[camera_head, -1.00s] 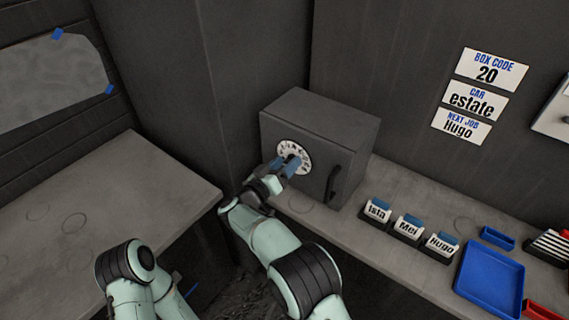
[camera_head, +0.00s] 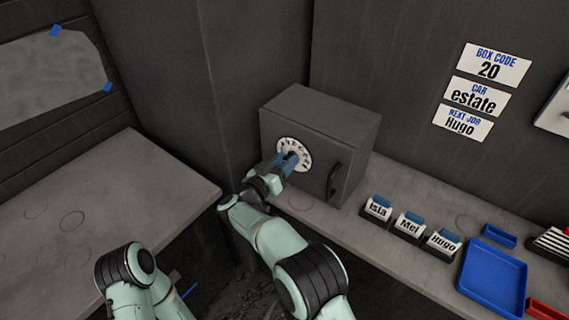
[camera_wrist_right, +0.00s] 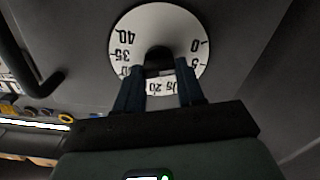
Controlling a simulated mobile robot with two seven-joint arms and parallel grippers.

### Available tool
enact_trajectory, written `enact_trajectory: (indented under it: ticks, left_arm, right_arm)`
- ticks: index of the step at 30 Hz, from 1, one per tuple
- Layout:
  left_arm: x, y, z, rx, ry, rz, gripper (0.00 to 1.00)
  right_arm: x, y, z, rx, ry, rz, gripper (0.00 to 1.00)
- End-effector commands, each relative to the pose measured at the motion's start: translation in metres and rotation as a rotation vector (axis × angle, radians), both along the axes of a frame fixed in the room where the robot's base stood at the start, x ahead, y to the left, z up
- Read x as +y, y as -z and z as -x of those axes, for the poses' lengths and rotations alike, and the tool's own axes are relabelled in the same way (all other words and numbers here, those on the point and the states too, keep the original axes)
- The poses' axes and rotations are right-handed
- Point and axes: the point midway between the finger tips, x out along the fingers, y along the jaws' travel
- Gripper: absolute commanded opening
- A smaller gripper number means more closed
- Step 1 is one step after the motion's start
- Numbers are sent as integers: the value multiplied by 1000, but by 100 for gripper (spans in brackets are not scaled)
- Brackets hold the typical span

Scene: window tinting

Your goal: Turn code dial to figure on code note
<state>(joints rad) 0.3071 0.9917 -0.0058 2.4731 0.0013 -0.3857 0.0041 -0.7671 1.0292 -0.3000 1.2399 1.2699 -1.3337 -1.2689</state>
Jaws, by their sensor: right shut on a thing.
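A grey box safe (camera_head: 318,117) stands on the right-hand bench with a white code dial (camera_head: 307,154) and a dark handle (camera_head: 333,182) on its front. My right gripper (camera_head: 287,161) is at the dial, its blue fingers shut on the dark knob (camera_wrist_right: 158,58) at the dial's centre. In the right wrist view the white dial (camera_wrist_right: 140,22) shows 40 and 35 on the left, 0 and 5 on the right, and 20 below between the fingers. Other figures are partly hidden. The code note (camera_head: 488,64) on the wall reads BOX CODE 20. My left gripper is out of sight.
Notes below it read CAR estate (camera_head: 475,95) and NEXT JOB Hugo (camera_head: 462,123). Card holders Isla (camera_head: 377,210), Mei (camera_head: 409,226) and Hugo (camera_head: 441,244) stand right of the safe, beside a blue tray (camera_head: 492,279). The left bench (camera_head: 120,190) is mostly clear.

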Motion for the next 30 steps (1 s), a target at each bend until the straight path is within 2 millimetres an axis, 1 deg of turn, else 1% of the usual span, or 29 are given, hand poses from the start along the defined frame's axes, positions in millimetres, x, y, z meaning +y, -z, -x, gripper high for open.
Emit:
enact_trajectory:
  ticks: [1, 12, 30]
  left_arm:
    - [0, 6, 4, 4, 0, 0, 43]
    - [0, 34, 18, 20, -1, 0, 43]
    - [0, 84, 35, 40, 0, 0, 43]
  right_arm:
    - [-1, 2, 1, -25, 1, -38, 8]
    - [-3, 3, 2, -231, 2, -320, 8]
    - [-5, 4, 3, -567, 2, -782, 8]
